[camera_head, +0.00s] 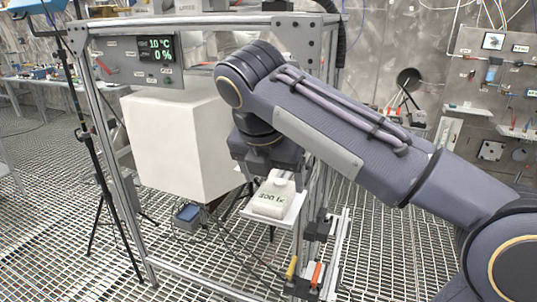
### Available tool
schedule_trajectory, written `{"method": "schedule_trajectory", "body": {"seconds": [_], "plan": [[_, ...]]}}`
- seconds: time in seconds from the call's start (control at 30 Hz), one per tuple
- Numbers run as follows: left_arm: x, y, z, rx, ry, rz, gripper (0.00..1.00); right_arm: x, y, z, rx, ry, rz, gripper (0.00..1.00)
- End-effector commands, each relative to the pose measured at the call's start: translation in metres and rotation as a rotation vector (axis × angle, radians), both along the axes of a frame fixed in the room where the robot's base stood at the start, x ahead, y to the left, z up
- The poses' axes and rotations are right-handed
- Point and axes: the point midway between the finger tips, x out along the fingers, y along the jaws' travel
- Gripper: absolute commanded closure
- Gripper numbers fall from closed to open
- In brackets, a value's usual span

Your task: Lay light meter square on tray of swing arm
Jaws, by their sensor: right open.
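The swing arm under the tray is mostly hidden. My left gripper is out of view.
A large white box (180,145) hangs inside the metal frame, left of my right gripper. A control panel (135,60) reads 10 °C and 0 %. Clamps with orange and yellow handles (315,274) sit below the tray. The floor is open steel grating.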

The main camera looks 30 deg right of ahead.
Motion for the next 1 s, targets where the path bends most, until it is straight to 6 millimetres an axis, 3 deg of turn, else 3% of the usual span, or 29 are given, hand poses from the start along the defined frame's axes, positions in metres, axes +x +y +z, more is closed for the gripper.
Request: {"method": "schedule_trajectory", "body": {"seconds": [0.2, 0.4, 1.0], "plan": [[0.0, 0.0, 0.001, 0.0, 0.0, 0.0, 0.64, -0.011, 0.014, 0.045, 0.001, -0.002, 0.0, 0.22], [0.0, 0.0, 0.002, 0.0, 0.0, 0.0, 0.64, -0.018, 0.021, 0.068, 0.0, -0.001, 0.0, 0.22], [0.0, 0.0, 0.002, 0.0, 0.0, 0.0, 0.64, -0.02, 0.023, 0.074, 0.0, 0.0, 0.0, 0.22]]}}
